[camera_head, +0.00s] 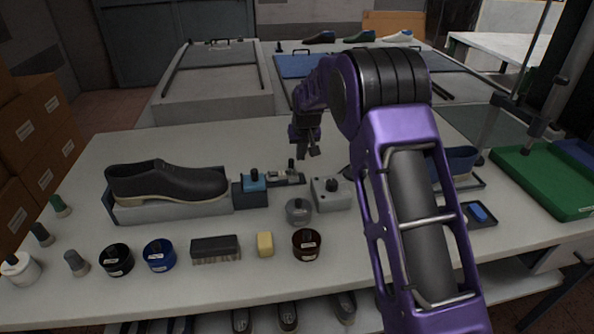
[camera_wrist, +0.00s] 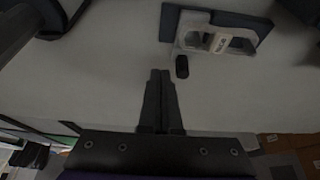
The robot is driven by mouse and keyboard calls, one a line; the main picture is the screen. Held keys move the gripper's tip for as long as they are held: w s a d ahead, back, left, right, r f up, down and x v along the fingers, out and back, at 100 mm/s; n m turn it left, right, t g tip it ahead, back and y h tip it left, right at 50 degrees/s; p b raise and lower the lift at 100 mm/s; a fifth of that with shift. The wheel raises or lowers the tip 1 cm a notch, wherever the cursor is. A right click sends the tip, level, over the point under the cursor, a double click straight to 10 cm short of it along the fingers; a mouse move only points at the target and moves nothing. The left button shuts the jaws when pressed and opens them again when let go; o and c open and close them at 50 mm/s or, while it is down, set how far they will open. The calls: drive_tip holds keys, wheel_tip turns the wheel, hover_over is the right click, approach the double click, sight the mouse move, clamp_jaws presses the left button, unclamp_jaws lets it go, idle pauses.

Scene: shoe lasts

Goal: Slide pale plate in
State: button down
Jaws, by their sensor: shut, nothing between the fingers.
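A small pale grey plate with dark cut-outs (camera_head: 287,179) lies on the near table, right of a dark block with a blue top (camera_head: 254,183). A black knob stands at its back edge. The wrist view shows what looks like the same pale piece (camera_wrist: 218,40), with two openings and a small label, against a dark blue surface (camera_wrist: 250,20). A black knob (camera_wrist: 182,67) is near its edge. My gripper (camera_head: 309,153) is above the table, behind and right of the plate, apart from it. Its fingers (camera_wrist: 160,72) are together and empty.
A dark shoe (camera_head: 168,182) on a grey stand is at left. A grey box with a knob (camera_head: 331,193) and a grey jar (camera_head: 298,211) are close to the plate. Jars, a brush (camera_head: 215,248) and a yellow block (camera_head: 265,244) line the front.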

wheel_tip(320, 180, up, 7)
drive_tip(key=p, duration=0.3)
drive_tip(key=shift+f, duration=0.2)
